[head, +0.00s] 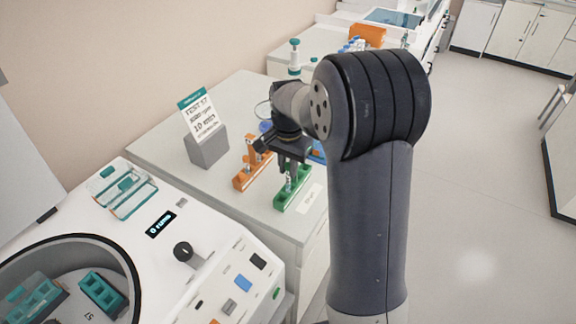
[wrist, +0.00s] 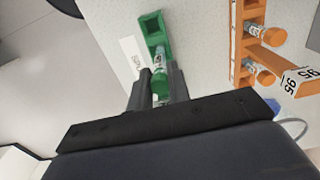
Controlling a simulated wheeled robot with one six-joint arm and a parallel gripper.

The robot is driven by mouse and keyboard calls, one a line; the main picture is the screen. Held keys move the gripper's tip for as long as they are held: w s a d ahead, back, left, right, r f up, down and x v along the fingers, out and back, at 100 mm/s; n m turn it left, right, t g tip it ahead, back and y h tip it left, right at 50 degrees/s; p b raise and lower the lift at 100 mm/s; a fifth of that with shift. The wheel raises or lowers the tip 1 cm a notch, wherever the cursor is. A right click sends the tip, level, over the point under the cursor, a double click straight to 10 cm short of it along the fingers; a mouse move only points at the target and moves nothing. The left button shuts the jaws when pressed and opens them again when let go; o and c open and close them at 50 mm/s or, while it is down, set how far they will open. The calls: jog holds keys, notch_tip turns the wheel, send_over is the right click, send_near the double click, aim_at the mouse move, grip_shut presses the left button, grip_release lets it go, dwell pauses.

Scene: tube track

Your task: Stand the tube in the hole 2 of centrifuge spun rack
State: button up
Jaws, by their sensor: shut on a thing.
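The green rack (head: 282,203) stands on the bench beside a white label; it also shows in the wrist view (wrist: 151,22), where the label reads "SPUN". One square hole at its far end looks empty. My gripper (head: 291,170) points down over this rack. In the wrist view my gripper (wrist: 158,86) is shut on a tube with a green cap (wrist: 160,84). The tube's labelled body overlaps the rack, upright or nearly so. I cannot tell how deep it sits in a hole, and my fingers hide the near end of the rack.
A grey sign block (head: 208,147) stands at the left of the bench. The open centrifuge (head: 130,262) is at front left. The floor at right is clear.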

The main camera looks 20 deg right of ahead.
jog(key=o, duration=0.8)
jog(key=shift+r, duration=0.1)
notch_tip(320, 180, up, 11)
jog(key=shift+f+b, duration=0.2)
jog(key=shift+b, duration=0.25)
dwell(0.4)
